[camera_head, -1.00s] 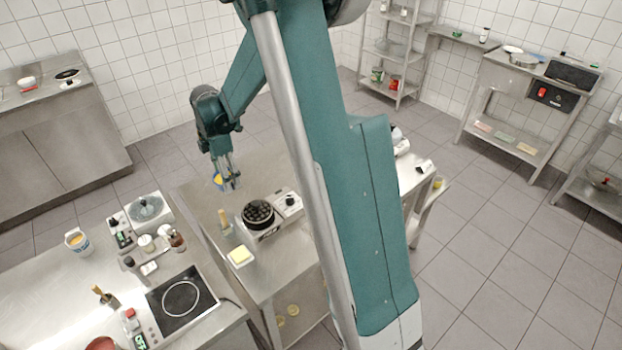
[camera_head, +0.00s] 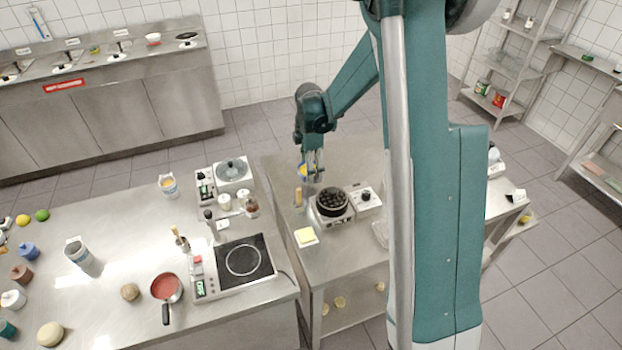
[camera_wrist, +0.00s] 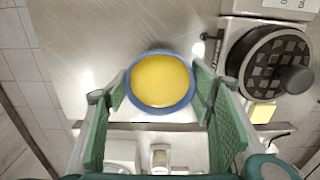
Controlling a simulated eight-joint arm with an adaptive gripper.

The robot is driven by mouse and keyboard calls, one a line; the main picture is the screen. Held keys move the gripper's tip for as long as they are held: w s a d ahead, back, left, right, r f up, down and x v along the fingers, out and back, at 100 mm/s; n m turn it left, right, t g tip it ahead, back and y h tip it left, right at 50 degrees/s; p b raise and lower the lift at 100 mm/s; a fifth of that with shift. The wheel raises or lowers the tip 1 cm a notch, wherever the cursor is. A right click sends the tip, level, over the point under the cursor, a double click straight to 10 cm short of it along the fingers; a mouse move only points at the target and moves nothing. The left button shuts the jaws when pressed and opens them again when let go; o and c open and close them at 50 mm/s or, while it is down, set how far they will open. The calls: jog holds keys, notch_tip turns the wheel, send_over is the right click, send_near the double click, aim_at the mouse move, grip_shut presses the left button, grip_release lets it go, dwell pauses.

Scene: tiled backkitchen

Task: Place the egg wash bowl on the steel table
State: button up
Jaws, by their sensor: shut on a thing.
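The egg wash bowl (camera_wrist: 160,80) is a blue-rimmed round bowl with yellow contents, level in the wrist view. My gripper (camera_wrist: 160,88) is shut on it, with one green finger pad on each side. In the head view the bowl (camera_head: 303,170) is a small yellow and blue patch at my gripper (camera_head: 312,172), partly hidden by the fingers. It is over the far left part of a steel table (camera_head: 345,262). The bare steel top (camera_wrist: 90,45) lies below the bowl in the wrist view. I cannot tell whether the bowl touches it.
A round black-topped cooker (camera_head: 332,203) stands close to my gripper, also seen in the wrist view (camera_wrist: 268,62). A wooden-handled tool (camera_head: 298,198) and a butter dish (camera_head: 305,237) are nearby. The left counter (camera_head: 120,215) holds a hob (camera_head: 243,260) and a red pan (camera_head: 166,288).

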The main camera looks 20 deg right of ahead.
jog(key=shift+f, duration=0.5)
jog(key=shift+f, duration=1.85)
jog(key=shift+f, duration=0.15)
jog(key=o, duration=1.1)
jog(key=shift+r, duration=6.15)
